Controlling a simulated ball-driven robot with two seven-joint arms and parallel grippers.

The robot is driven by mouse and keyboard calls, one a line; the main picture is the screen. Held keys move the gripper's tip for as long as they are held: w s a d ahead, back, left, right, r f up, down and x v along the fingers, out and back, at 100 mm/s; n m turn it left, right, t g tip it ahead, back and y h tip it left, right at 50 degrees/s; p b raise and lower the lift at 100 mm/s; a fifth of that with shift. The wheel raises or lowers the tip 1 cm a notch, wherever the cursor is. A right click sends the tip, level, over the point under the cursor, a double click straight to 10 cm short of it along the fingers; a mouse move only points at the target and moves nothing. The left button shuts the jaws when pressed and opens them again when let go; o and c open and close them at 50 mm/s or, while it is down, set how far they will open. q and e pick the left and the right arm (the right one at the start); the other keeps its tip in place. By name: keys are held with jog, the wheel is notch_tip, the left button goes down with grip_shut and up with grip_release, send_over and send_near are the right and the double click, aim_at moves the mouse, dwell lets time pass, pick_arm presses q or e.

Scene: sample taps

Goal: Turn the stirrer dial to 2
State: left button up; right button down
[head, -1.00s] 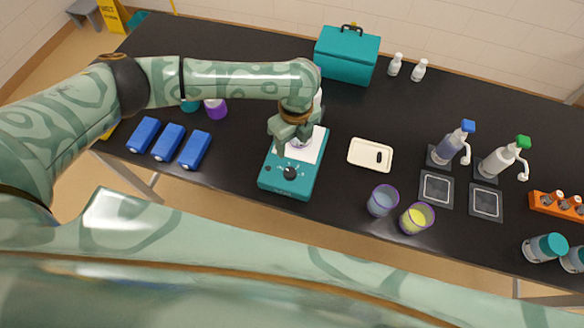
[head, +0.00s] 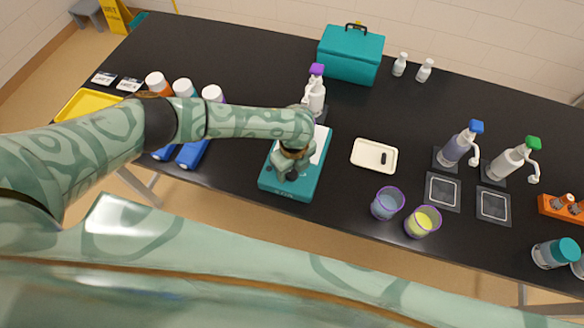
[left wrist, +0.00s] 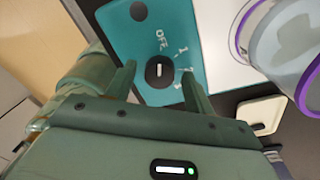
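The teal stirrer (head: 311,185) stands at the table's front edge with a white plate (head: 321,143) on top. Its black dial (left wrist: 160,71) shows in the left wrist view, with a white mark pointing up toward "OFF"; the numbers 1, 2 and 3 curve down its right side. My left gripper (head: 285,170) is over the stirrer's front panel and mostly hides the dial in the head view. In the left wrist view the gripper (left wrist: 161,76) is open, one finger on each side of the dial; I cannot tell whether they touch it. My right gripper is out of view.
A purple-rimmed clear vessel (left wrist: 285,38) is close beside the gripper, over the white plate. A cream tray (head: 374,156) lies right of the stirrer, with two purple-rimmed cups (head: 387,203) in front. A purple-topped dispenser (head: 315,92) stands behind. Blue blocks (head: 193,154) lie under my forearm.

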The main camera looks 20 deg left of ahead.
pick_arm(q)
jog(key=c, duration=0.8)
jog(key=shift+m, duration=0.4)
jog(key=m, duration=0.3)
jog(key=shift+m, duration=0.4)
jog(key=m, duration=0.4)
jog(key=shift+m, duration=0.3)
jog(key=m, duration=0.4)
jog(key=shift+t, duration=0.3)
jog(key=shift+m+b, duration=0.3)
jog(key=shift+m, duration=1.9)
jog(key=shift+r, duration=0.1)
